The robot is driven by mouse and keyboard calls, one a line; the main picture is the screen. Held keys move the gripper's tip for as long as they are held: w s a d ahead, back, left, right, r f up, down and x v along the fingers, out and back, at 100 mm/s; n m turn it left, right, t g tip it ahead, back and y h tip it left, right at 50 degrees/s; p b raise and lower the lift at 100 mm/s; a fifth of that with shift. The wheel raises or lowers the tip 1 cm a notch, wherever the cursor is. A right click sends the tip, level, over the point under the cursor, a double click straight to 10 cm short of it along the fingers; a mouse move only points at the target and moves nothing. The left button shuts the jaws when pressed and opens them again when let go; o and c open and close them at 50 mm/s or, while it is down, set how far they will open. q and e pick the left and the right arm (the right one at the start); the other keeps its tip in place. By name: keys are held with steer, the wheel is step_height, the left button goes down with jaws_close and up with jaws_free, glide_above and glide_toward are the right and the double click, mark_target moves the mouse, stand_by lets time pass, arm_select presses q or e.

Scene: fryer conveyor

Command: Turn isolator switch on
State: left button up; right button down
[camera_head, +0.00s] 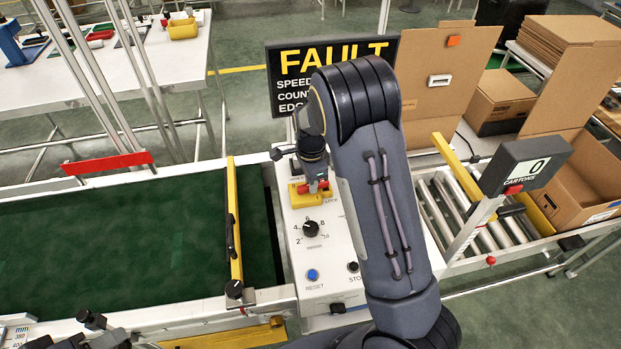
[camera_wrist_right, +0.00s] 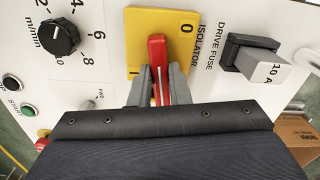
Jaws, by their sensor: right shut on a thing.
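The isolator switch is a yellow plate (camera_head: 298,200) with a red handle on the white control panel. In the right wrist view the plate (camera_wrist_right: 176,22) bears a 0 at upper right and a mark at lower left. The red handle (camera_wrist_right: 157,50) stands roughly upright in that view. My right gripper (camera_wrist_right: 160,88) has a finger on each side of the handle and is shut on it. In the head view the right gripper (camera_head: 314,182) partly hides the switch. Dark parts, probably of my left gripper (camera_head: 92,322), show at the bottom left; its fingers are unclear.
A drive fuse (camera_wrist_right: 255,60) sits right of the switch in the wrist view; a speed knob (camera_wrist_right: 58,37) is at left. A sign (camera_head: 328,72) reads FAULT. A green belt (camera_head: 120,255) lies left of the panel, rollers (camera_head: 455,212) and a CARTONS counter (camera_head: 527,163) right.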

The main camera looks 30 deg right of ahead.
steer(key=shift+s+m, duration=0.1)
steer(key=shift+m, duration=0.9)
steer(key=c, duration=1.4)
jaws_free()
steer(key=shift+o, duration=0.2)
steer(key=shift+r, duration=3.95)
